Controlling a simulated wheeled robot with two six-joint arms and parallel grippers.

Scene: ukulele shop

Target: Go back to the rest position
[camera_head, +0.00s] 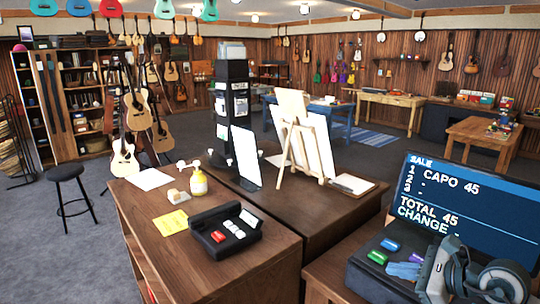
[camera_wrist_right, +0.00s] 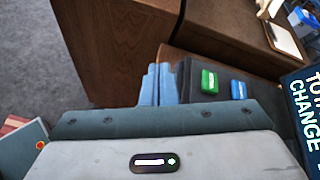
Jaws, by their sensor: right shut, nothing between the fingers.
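My right gripper (camera_head: 403,270) comes in at the lower right of the head view. Its pale blue fingers are shut with nothing between them, over or beside the dark register base below the sale screen (camera_head: 470,205). In the right wrist view the two fingers of the gripper (camera_wrist_right: 157,84) lie side by side beyond the grey gripper body. A green key (camera_wrist_right: 209,81) and a blue key (camera_wrist_right: 238,90) show just to the right of them; I cannot tell whether the fingers touch the base. My left gripper is not in view.
A black stool (camera_head: 67,172) stands on open grey floor at the left.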

